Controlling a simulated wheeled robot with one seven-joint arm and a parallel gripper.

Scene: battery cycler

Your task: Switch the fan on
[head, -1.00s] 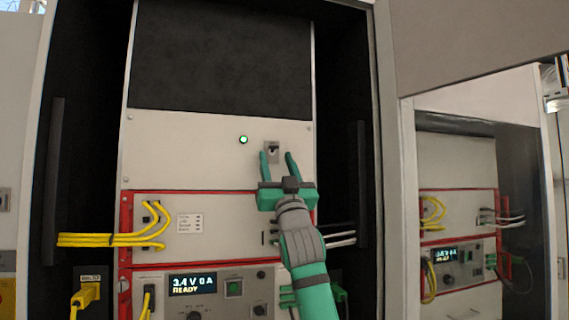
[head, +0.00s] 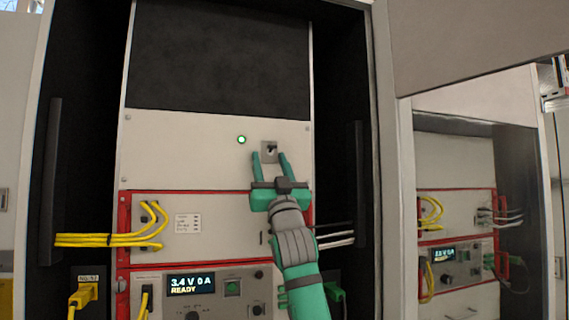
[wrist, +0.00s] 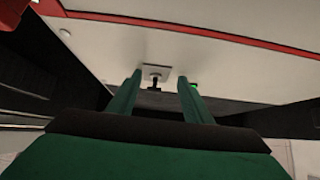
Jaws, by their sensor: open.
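The fan switch (head: 270,150) is a small toggle on a grey plate, on the pale panel below the black grille. It also shows in the wrist view (wrist: 155,76), between and beyond my fingertips, with its dark lever standing out. My gripper (head: 269,157) is open and empty, its two green fingers pointing up at the panel just below the switch. In the wrist view the fingers (wrist: 159,78) lie either side of the switch; I cannot tell whether they touch anything. A green lamp (head: 241,140) is lit left of the switch; in the wrist view it is partly behind the right finger.
Below is a red-framed module (head: 215,228) with yellow cables (head: 105,240) at left and white ones (head: 335,239) at right. A display (head: 191,284) reads 3.4 V 0 A READY. Black handles (head: 359,185) flank the rack. The pale panel around the switch is clear.

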